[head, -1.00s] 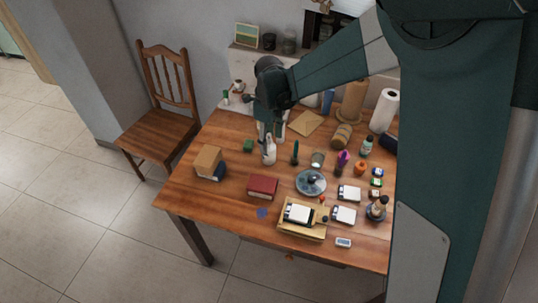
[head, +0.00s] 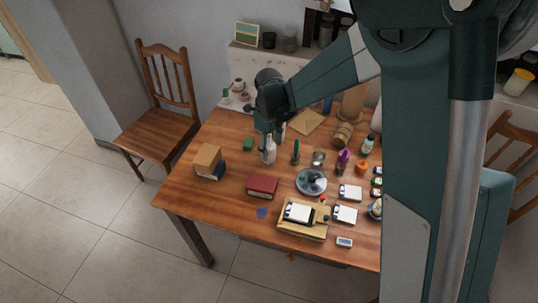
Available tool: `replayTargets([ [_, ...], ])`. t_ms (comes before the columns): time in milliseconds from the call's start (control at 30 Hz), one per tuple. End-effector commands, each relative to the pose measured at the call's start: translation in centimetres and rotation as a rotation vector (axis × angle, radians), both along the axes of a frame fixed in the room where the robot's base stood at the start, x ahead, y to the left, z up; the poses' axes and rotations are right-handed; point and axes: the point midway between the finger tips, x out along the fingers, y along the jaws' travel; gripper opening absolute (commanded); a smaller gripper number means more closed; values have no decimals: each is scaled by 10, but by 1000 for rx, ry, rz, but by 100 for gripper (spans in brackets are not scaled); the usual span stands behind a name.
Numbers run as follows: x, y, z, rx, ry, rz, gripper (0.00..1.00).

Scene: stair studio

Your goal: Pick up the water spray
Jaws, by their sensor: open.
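The water spray looks to be the small white bottle (head: 268,151) standing upright on the wooden table (head: 232,137), left of the middle. My gripper (head: 269,132) is open and points down at the top of this bottle. Its fingers overlap the bottle's upper part in the picture. The bottle's head is hidden by the gripper, and I cannot tell whether the fingers touch it.
A dark green upright item (head: 295,153) stands right of the bottle, and a green block (head: 247,145) lies left. A wooden chair (head: 160,100) stands left of the table.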

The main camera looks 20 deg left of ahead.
Motion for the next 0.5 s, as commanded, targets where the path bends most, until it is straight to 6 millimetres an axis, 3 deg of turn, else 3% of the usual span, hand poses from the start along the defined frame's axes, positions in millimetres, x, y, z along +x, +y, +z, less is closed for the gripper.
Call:
replayTargets([
  [200, 0, 0, -20, 0, 0, 0, 52],
  [500, 0, 0, -22, 0, 0, 0, 52],
])
